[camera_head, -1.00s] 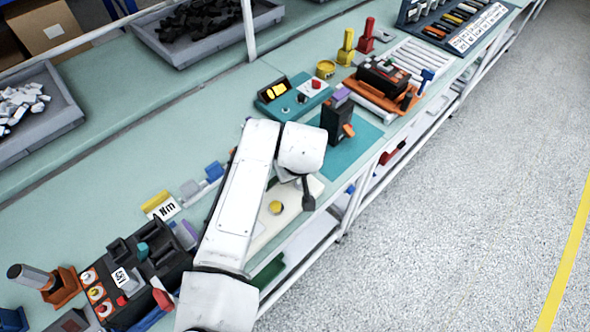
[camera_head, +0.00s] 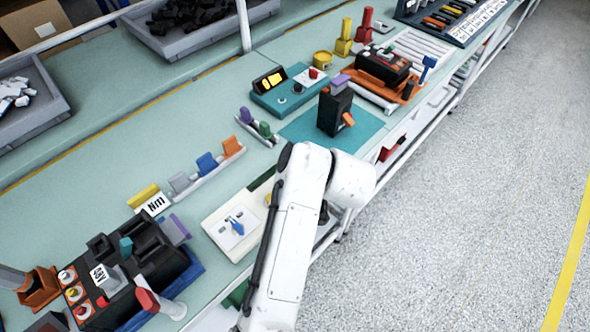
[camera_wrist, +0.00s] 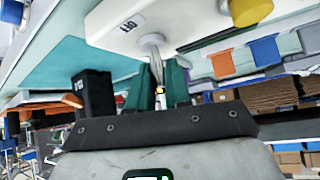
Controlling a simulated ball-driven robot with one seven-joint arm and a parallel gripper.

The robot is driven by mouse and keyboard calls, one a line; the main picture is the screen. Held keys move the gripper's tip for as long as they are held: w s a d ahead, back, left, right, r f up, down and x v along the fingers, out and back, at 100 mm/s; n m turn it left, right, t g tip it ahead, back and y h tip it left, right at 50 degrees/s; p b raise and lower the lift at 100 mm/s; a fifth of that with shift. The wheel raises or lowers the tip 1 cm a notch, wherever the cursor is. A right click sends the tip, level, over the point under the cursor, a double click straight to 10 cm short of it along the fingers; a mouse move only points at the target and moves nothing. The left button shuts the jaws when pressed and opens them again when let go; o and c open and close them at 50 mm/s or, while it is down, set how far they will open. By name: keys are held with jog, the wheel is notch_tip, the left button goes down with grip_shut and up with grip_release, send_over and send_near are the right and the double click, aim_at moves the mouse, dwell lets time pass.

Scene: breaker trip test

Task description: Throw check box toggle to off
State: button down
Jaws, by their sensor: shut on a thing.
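The check box is a white box (camera_head: 213,222) at the bench's front edge in the head view, with a blue lever (camera_head: 236,226) on its left part. My arm covers its right part. In the wrist view the white box (camera_wrist: 187,22) carries an inverted OFF label (camera_wrist: 131,24) and a yellow button (camera_wrist: 250,10). A silver toggle lever (camera_wrist: 154,54) sticks out from a round mount beside the OFF label. My gripper (camera_wrist: 160,84) has its green fingers shut on this lever. The gripper is hidden in the head view.
A black breaker (camera_head: 334,112) stands on a teal mat (camera_head: 300,130) beyond the box; the breaker shows in the wrist view too (camera_wrist: 93,95). Coloured clips on a rail (camera_head: 207,172) stand behind the box. A black test unit (camera_head: 150,250) is at lower left. The aisle floor is clear.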

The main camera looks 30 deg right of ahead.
jog(key=shift+s+d+f+m+t+y+b, duration=0.15)
jog(key=shift+t+b, duration=0.5)
jog(key=shift+b, duration=1)
jog(key=shift+s+f+m+t+y+b, duration=0.1)
jog(key=shift+s+f+t+b, duration=0.35)
jog(key=shift+b, duration=1.2)
jog(key=shift+s+d+r+m+t+y+b, duration=0.15)
jog(key=shift+t+b, duration=0.65)
jog(key=shift+b, duration=0.85)
jog(key=t+b, duration=0.1)
jog(key=b, duration=0.2)
jog(key=shift+s+r, duration=0.1)
jog(key=shift+r+b, duration=0.15)
jog(key=shift+b, duration=0.3)
jog(key=c, duration=1.1)
grip_release()
